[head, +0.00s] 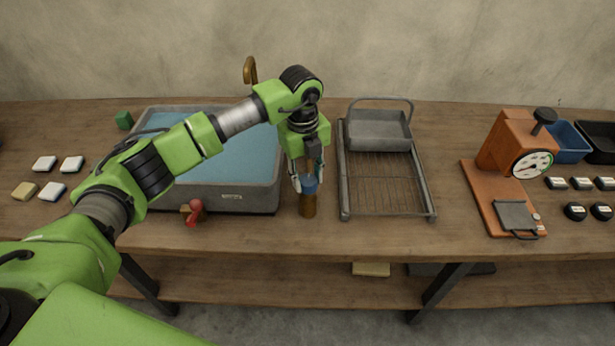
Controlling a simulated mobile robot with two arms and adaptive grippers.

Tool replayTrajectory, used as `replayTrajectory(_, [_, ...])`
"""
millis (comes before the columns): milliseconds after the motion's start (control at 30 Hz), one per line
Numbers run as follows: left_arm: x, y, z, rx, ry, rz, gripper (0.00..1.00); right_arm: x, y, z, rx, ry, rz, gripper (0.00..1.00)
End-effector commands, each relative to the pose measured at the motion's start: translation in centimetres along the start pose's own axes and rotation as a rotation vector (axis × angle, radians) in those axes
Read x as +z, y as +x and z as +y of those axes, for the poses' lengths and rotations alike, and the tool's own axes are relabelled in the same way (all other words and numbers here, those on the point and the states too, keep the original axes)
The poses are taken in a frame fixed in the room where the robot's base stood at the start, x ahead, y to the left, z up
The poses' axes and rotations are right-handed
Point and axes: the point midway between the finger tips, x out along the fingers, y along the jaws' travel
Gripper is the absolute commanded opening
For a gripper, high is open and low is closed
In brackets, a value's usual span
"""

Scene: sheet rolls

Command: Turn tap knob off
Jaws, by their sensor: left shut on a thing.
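My left gripper (308,181) is shut on the blue upper part of a brown cylinder (308,207), between the basin and the wire rack. My left arm crosses above the basin, and the gripper hides part of the cylinder. I cannot tell whether the cylinder stands on the table or hangs just above it. A red knob (195,208) on a small brass fitting sits at the front of the basin (262,196), apart from the gripper. A brass spout (250,70) rises behind the basin. My right gripper does not show.
The basin holds blue water. A wire rack (431,190) with a grey handled tray (380,134) stands to its right. An orange dial scale (517,146) stands farther right. Small blocks (45,164) lie at left. The table front between the rack and scale is clear.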

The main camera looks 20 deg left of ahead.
Motion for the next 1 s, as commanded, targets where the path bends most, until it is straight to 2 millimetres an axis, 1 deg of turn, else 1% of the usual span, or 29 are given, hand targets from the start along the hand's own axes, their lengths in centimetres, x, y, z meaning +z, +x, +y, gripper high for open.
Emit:
replayTrajectory(300, [0.08, -0.09, -0.02, -0.001, -0.093, -0.008, 0.1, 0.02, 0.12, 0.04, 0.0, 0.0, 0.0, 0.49])
replayTrajectory(767, [0.09, -0.1, -0.02, -0.001, -0.106, -0.008, 0.1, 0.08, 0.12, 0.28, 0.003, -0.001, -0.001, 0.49])
replayTrajectory(800, [0.09, -0.1, -0.02, -0.001, -0.106, -0.008, 0.37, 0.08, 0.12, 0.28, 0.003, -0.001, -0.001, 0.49])
replayTrajectory(833, [0.09, -0.1, -0.02, -0.001, -0.106, -0.008, 0.45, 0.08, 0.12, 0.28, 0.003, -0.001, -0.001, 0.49])
replayTrajectory(867, [0.08, -0.1, -0.02, -0.001, -0.106, -0.008, 0.49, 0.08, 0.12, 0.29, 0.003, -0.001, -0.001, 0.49])
replayTrajectory(1000, [0.05, -0.07, -0.01, -0.001, -0.105, -0.007, 0.49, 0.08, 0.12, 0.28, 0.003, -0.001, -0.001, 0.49])
